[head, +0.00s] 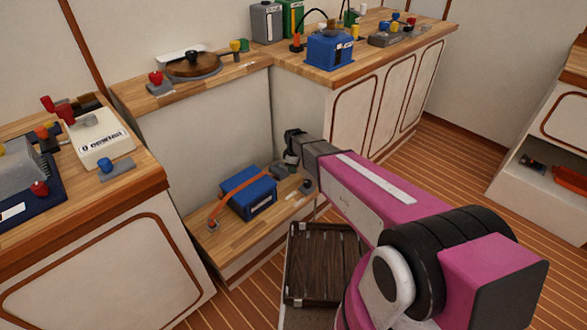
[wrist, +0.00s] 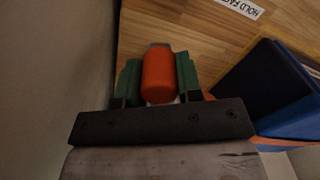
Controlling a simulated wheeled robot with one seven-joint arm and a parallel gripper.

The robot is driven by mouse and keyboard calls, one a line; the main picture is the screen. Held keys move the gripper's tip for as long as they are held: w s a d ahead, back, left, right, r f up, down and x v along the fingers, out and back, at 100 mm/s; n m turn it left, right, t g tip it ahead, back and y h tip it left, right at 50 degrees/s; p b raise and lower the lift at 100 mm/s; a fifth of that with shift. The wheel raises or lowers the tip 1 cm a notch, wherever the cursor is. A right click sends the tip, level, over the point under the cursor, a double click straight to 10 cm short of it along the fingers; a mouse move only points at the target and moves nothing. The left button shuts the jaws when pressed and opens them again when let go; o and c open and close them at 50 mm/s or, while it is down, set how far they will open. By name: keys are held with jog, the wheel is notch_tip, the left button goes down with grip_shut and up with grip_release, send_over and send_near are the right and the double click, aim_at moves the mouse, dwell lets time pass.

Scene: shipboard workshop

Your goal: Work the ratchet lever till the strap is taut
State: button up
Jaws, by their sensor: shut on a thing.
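A blue box (head: 250,196) sits on the low wooden bench, and it also fills the right side of the wrist view (wrist: 262,92). An orange strap (head: 236,184) runs over the box from a small metal anchor (head: 213,225) at the bench's left. The orange grip of the ratchet lever (wrist: 158,76) stands between the green fingers of my gripper (wrist: 157,84), which is shut on it. In the head view my gripper (head: 291,160) is behind the box's right end, by the wall. The ratchet body is mostly hidden by my gripper, and I cannot tell how tight the strap is.
The low bench (head: 225,248) has a label (wrist: 241,8) reading "HOLD FAST". A wall stands close along my gripper's left in the wrist view. Cluttered counters (head: 350,68) flank the bench. A dark wooden crate (head: 322,262) is on the floor in front.

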jog(key=o, duration=0.9)
jog(key=shift+o, duration=0.2)
jog(key=shift+r, duration=0.1)
notch_tip(320, 180, up, 11)
jog(key=shift+f, duration=0.2)
